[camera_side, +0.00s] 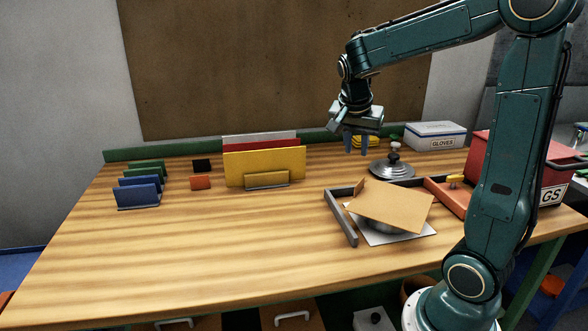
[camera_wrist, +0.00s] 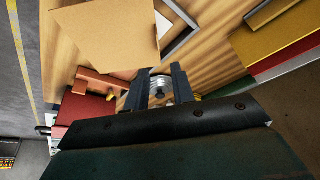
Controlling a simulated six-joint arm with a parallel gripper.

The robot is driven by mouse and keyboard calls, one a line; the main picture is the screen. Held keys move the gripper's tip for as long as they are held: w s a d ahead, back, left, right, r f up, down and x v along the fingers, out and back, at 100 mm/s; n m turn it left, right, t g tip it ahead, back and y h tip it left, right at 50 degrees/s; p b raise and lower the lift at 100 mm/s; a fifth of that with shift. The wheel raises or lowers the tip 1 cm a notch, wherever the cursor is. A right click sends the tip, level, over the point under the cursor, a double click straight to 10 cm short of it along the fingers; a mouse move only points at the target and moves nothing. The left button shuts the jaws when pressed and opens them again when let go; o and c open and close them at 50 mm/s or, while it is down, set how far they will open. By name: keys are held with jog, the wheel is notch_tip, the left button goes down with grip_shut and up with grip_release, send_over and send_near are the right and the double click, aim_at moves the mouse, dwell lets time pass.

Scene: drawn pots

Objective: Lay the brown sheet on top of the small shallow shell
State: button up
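The brown sheet (camera_side: 392,204) lies over the small shallow shell (camera_side: 377,226), whose grey rim shows only under the sheet's near edge. Most of the shell is hidden by the sheet. The sheet overhangs the shell and looks slightly tilted. It also shows in the wrist view (camera_wrist: 108,36), at upper left. My gripper (camera_side: 357,145) is raised behind the sheet, fingers pointing down, apart from it. In the wrist view my gripper (camera_wrist: 159,82) has its fingers spread with nothing held between them.
A white square plate (camera_side: 405,238) lies under the shell, beside a grey bar (camera_side: 341,219). A metal lid with a knob (camera_side: 392,169) is behind the sheet. Upright coloured panels (camera_side: 264,163) stand left; front left is clear.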

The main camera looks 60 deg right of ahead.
jog(key=s+a+r+n+t+y, duration=0.1)
jog(key=s+a+n+t+y, duration=0.1)
jog(key=s+a+n, duration=0.3)
jog(key=s+a+n+t+y, duration=0.2)
jog(key=s+a+n, duration=0.4)
jog(key=a+n, duration=0.5)
jog(key=a+t, duration=0.1)
jog(key=a, duration=0.3)
jog(key=shift+s+r+n, duration=0.2)
jog(key=shift+r+n, duration=0.1)
jog(key=shift+r, duration=0.1)
jog(key=shift+o, duration=0.4)
